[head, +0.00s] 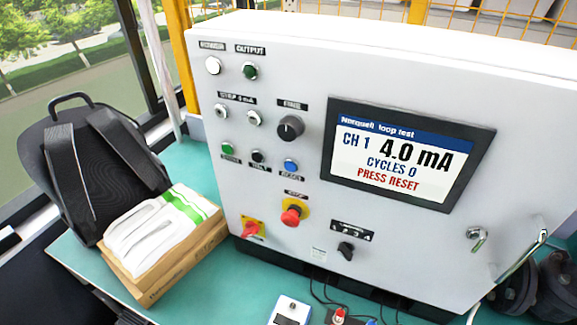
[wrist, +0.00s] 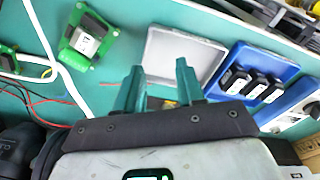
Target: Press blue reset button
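The blue reset button (head: 290,165) is a small round button on the front of the white control cabinet (head: 235,125), below the black knob (head: 290,127). The cabinet's screen (head: 402,158) reads "CH 1 4.0 mA", "CYCLES 0" and "PRESS RESET". A black button (head: 257,156) and a green button (head: 227,149) sit to the left of the blue one. In the wrist view, my gripper (wrist: 160,84) has its two green fingers apart with nothing held between them. It is over the teal bench, and the blue button is not in that view. My gripper is not in the head view.
A red stop button (head: 291,215) and a red switch (head: 250,229) sit lower on the panel. A cardboard box with gloves (head: 150,235) and a black backpack (head: 85,160) are at left. The wrist view shows a grey tray (wrist: 180,55), a blue tray (wrist: 238,58) and cables.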

